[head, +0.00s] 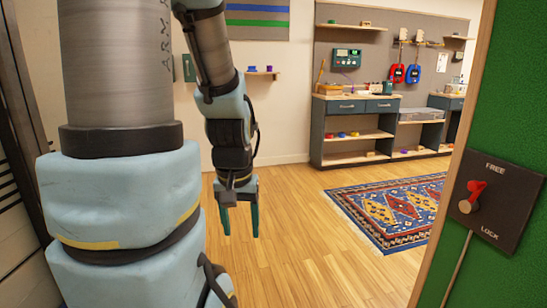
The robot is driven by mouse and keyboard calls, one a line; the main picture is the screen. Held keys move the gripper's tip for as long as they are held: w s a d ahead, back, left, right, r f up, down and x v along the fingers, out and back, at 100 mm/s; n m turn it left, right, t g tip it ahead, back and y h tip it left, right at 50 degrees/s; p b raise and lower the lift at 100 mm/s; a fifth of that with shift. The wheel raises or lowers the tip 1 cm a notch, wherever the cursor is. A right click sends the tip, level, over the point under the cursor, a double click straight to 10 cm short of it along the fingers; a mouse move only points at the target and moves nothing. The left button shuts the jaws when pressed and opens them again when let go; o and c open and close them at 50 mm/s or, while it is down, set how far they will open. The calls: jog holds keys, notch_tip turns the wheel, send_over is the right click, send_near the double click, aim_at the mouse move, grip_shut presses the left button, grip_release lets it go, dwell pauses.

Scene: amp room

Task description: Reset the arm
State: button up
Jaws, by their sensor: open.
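My gripper (241,214) hangs pointing down in the middle left of the head view, at the end of my light blue and grey arm (229,125). Its two dark green fingers are apart, with nothing between them. It is over the wooden floor and touches nothing that I can see. A large part of my own arm fills the left side and hides what is behind it. A red lever switch (474,195) marked FREE above and LOCK below is on a dark plate at the right; its red handle points up.
A green panel (520,90) with a wooden edge stands close on the right. A patterned rug (395,210) lies on the floor (300,250). A dark workbench (350,130) with shelves and tools stands at the back wall. The floor between the gripper and rug is clear.

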notch_tip(320, 180, up, 13)
jog(key=p, duration=1.1)
jog(key=shift+w+d+p, duration=0.15)
jog(key=shift+w+p, duration=0.05)
jog(key=shift+p, duration=0.15)
